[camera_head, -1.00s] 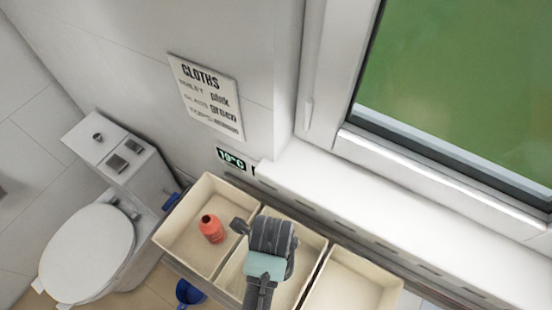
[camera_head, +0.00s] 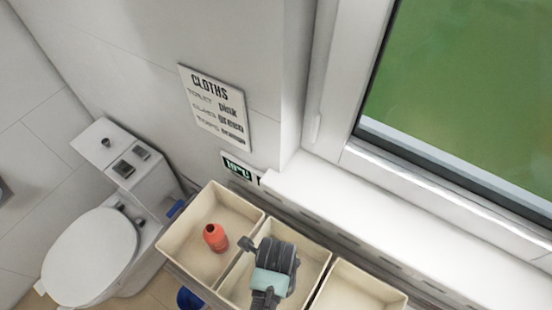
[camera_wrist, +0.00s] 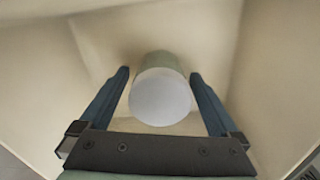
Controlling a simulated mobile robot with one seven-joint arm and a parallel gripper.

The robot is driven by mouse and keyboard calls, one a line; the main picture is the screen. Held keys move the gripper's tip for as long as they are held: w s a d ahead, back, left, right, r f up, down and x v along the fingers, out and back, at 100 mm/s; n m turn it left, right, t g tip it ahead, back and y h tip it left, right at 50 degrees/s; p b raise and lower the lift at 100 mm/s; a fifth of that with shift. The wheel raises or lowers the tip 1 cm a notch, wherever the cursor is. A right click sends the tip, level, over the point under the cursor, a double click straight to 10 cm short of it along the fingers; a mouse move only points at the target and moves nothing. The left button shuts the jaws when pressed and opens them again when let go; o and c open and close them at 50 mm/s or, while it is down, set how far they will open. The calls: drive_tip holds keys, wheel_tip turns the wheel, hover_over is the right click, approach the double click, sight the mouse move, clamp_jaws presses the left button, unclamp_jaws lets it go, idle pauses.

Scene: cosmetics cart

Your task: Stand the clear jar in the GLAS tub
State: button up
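The jar (camera_wrist: 160,98) shows in the wrist view, seen from above, with a pale round lid and a greenish body. It sits between the two dark blue fingers of my gripper (camera_wrist: 159,75). A narrow gap shows on each side, so the fingers look open around it. Beige tub walls surround both. In the head view my gripper (camera_head: 275,255) is over the middle tub (camera_head: 310,238) and hides the jar. No GLAS label is readable on any tub.
A red bottle (camera_head: 215,238) stands in the left tub (camera_head: 180,228). The right tub (camera_head: 362,280) looks empty where visible. A white windowsill (camera_head: 350,213) runs behind the tubs. A toilet (camera_head: 92,250) is at left, and a blue object (camera_head: 188,298) is below the left tub.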

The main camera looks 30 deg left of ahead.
drive_tip(key=shift+r, duration=0.15)
wheel_tip(320, 180, up, 12)
drive_tip(key=shift+r, duration=0.1)
idle(0.5)
idle(0.4)
